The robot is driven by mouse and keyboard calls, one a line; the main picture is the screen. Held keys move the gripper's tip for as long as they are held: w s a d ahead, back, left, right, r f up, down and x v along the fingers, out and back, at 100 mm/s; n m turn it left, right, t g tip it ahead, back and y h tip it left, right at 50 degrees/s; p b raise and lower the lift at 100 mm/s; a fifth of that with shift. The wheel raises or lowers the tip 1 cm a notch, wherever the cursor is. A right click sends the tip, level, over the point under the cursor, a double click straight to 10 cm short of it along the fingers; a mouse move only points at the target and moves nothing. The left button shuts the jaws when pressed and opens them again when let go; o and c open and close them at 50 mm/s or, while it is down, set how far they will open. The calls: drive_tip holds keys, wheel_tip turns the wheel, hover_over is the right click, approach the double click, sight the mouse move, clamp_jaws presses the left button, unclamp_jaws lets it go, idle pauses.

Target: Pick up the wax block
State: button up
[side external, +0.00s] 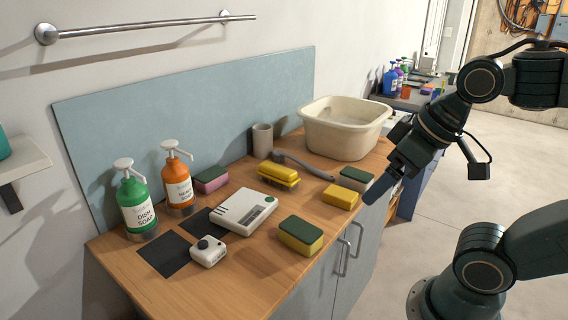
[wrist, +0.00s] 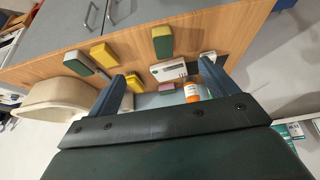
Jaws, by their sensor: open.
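A plain yellow block (side external: 340,197), which looks like the wax block, lies near the counter's front edge in the side view. It also shows in the wrist view (wrist: 103,54), outside and beyond the left finger. My gripper (side external: 371,190) is above and in front of the counter edge, just right of this block in the side picture. In the wrist view my gripper (wrist: 163,76) has its two fingers wide apart. Nothing is held between them.
Close to the block are a white-and-green sponge (side external: 356,178), a yellow-and-green sponge (side external: 300,236) and another yellow item (side external: 278,176). A white device (side external: 244,212), soap bottles (side external: 135,205), a brush (side external: 305,166) and a cream basin (side external: 346,131) stand around. Bare wood lies between them.

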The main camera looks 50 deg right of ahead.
drive_tip(key=shift+o, duration=1.2)
drive_tip(key=m+g, duration=0.6)
drive_tip(key=m, duration=1.1)
hover_over(341, 192)
wheel_tip(341, 192, down, 7)
drive_tip(key=shift+f, duration=0.15)
drive_tip(key=shift+f, duration=4.2)
